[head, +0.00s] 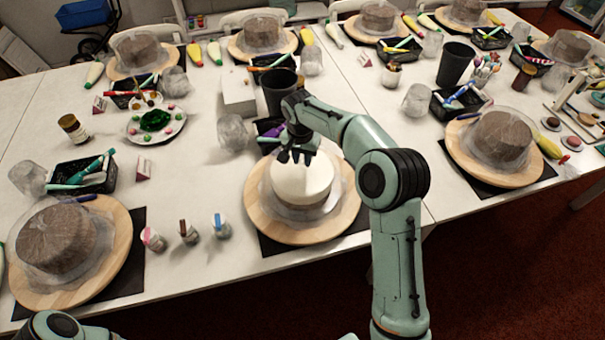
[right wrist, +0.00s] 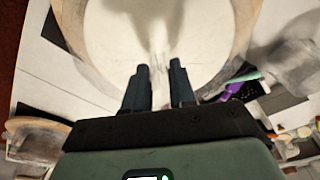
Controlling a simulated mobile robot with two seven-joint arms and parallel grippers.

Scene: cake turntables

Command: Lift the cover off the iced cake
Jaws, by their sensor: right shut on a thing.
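The white iced cake (head: 302,187) stands on a round wooden turntable (head: 258,222) at the middle front of the table. A clear, thin cover (head: 271,203) drapes around the cake and spreads onto the board. My right gripper (head: 296,157) is over the cake's top, fingers pointing down. In the right wrist view, the right gripper (right wrist: 159,80) is shut on a pinch of the cover (right wrist: 158,48), above the pale cake top. The film is hard to make out, and its exact gap from the cake cannot be told. My left gripper is out of the picture.
Brown covered cakes stand on boards at left (head: 55,238) and right (head: 500,138). Three small jars (head: 189,232) stand left of the iced cake. A dark cup (head: 277,93) and a black tray with purple contents (head: 268,130) are behind it.

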